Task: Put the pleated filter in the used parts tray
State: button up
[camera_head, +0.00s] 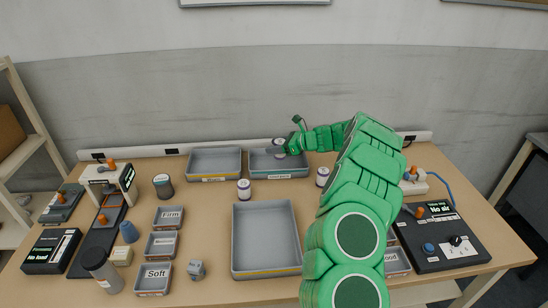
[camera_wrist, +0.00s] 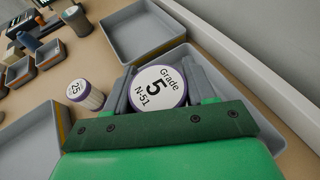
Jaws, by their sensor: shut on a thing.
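My gripper (camera_head: 283,149) is shut on a round filter (camera_head: 279,142) with a white top and purple rim. In the wrist view the fingers (camera_wrist: 158,90) clasp this filter (camera_wrist: 160,87), whose top reads "Grade 5 N-51". Its sides are mostly hidden, so I cannot see its pleats. It is held over the back right grey tray (camera_head: 299,170), which has a teal-edged label too small to read. A similar cylinder marked "25" (camera_wrist: 86,95) stands outside the trays; it also shows in the head view (camera_head: 244,190).
Another grey tray (camera_head: 214,150) stands to the left at the back, and a large empty tray (camera_head: 236,240) at the front. A third cylinder (camera_head: 322,177) is beside my arm. Small labelled bins (camera_head: 154,278) and a control box (camera_head: 440,250) flank the middle.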

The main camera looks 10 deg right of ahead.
jog(key=shift+w+a+f, duration=0.1)
jog(key=shift+w+f, duration=0.9)
jog(key=shift+f, duration=0.2)
jog(key=shift+w+f, duration=0.95)
jog(key=shift+f, duration=0.2)
jog(key=shift+w+f, duration=0.25)
jog(key=shift+f, duration=1.6)
jog(key=shift+f, duration=0.15)
jog(key=o, duration=1)
jog(key=shift+o, duration=0.2)
